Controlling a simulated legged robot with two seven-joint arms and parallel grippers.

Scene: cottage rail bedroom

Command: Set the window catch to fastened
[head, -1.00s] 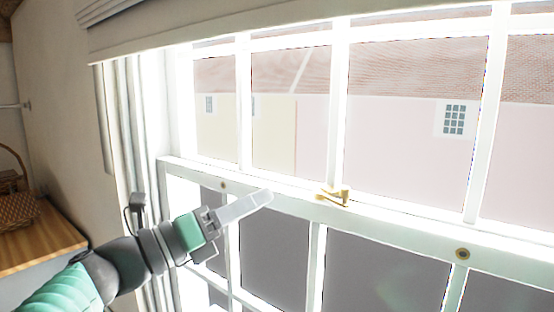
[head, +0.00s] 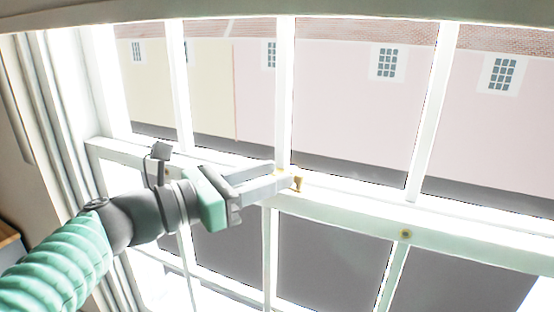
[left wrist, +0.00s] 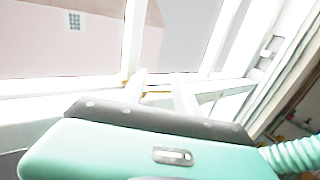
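The brass window catch (head: 297,184) sits on the white meeting rail (head: 340,208) of the sash window. My left gripper (head: 281,174) is at the catch, its two pale fingers apart, with the tips partly hiding it. In the left wrist view, a strip of the brass catch (left wrist: 158,89) shows between the spread fingers (left wrist: 160,84), and more brass shows to the left of them. I cannot tell whether the fingers touch the catch or exactly how its lever is turned. My right gripper is not in view.
White glazing bars (head: 432,110) divide the panes above and below the rail. The window frame (head: 75,110) stands at the left. No loose object is near the catch.

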